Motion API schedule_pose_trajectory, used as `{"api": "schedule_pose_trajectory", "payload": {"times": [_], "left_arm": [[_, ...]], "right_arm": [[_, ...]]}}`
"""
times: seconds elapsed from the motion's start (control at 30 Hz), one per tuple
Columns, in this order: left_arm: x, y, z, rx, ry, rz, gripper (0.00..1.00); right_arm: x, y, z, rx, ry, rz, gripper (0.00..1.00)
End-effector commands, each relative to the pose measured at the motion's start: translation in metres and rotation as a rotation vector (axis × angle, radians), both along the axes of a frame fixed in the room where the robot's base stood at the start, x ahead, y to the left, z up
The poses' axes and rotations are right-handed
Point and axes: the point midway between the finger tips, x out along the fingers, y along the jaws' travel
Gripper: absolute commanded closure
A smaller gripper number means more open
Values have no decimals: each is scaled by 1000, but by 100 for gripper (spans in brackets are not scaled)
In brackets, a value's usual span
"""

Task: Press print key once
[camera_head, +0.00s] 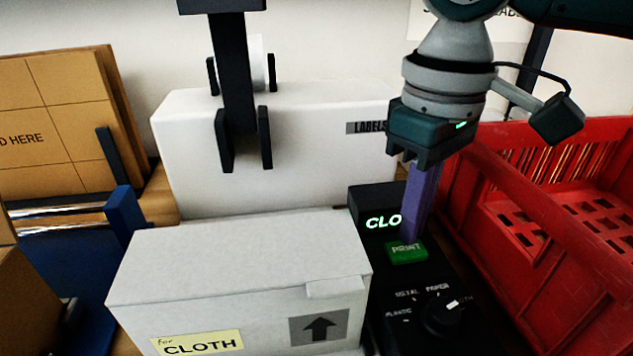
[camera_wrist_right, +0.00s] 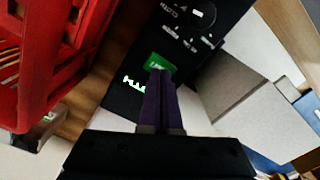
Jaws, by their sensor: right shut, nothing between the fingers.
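The green print key (camera_head: 406,251) is on a black control box (camera_head: 385,292) with a lit display (camera_head: 383,221) reading "CLO", its right end hidden by my fingers, and a round selector knob (camera_head: 443,313). My right gripper (camera_head: 410,238) is shut and empty, its purple fingers pointing down with the tips at the far edge of the key. In the right wrist view the fingertips (camera_wrist_right: 160,73) overlap the edge of the green key (camera_wrist_right: 161,64). I cannot tell whether they touch it. My left gripper is not in view.
A white box (camera_head: 240,255) labelled "CLOTH" stands left of the control box. A red crate (camera_head: 545,225) is close on the right. A white printer housing (camera_head: 290,145) marked "LABELS" stands behind, with a dark post above it. Cardboard (camera_head: 55,125) leans at the left.

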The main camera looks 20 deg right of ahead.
Motion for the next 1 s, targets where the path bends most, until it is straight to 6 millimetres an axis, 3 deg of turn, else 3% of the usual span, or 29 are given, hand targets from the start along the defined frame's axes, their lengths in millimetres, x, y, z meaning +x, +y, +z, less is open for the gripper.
{"api": "schedule_pose_trajectory", "payload": {"times": [1.0], "left_arm": [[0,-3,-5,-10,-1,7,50]], "right_arm": [[0,0,-16,0,0,0,100]]}}
